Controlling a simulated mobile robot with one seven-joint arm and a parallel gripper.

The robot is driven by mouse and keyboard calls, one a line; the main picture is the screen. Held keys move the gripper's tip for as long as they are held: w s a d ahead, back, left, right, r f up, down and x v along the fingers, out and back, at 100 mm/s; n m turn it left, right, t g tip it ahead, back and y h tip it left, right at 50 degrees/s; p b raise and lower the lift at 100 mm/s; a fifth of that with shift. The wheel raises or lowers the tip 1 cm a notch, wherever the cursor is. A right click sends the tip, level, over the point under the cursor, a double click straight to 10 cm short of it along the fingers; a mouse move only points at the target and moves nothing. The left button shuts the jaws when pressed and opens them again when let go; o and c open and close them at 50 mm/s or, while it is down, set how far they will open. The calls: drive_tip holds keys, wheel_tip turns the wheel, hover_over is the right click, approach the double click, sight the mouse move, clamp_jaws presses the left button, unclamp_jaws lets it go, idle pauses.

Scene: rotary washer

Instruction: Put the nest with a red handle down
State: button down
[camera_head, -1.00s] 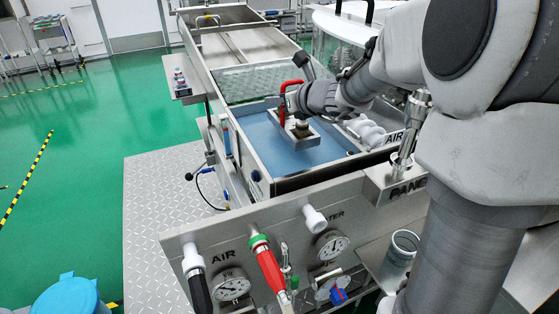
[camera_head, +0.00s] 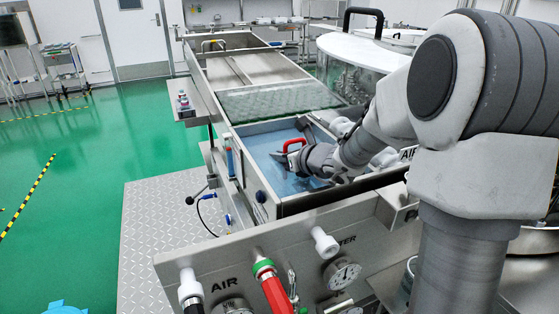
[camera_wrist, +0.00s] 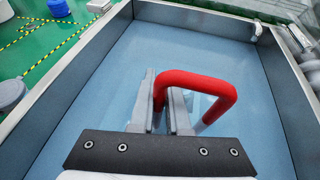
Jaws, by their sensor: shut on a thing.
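The nest's red handle (camera_head: 294,144) is a bent red bar inside the blue-bottomed basin in the head view. It is large in the wrist view (camera_wrist: 205,82), with one end between the finger plates. My gripper (camera_wrist: 161,105) is shut on this handle; in the head view the gripper (camera_head: 288,158) is low inside the basin (camera_head: 262,142). The nest's body below the handle is hidden by my gripper and arm, so I cannot tell whether it touches the bottom.
The basin's metal walls (camera_head: 247,170) surround my gripper. A green-tinted section (camera_head: 280,99) lies behind it. A glass-sided round vessel with a black handle (camera_head: 360,18) stands back right. A front panel with gauges (camera_head: 341,273) and hoses is nearest. Blue bottom shows clear around the gripper.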

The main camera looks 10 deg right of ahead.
drive_tip(key=shift+f, duration=0.15)
drive_tip(key=c, duration=0.9)
unclamp_jaws()
drive_tip(key=shift+r, duration=0.2)
drive_tip(key=p+v, duration=0.2)
drive_tip(key=v, duration=1)
drive_tip(key=shift+a, duration=0.1)
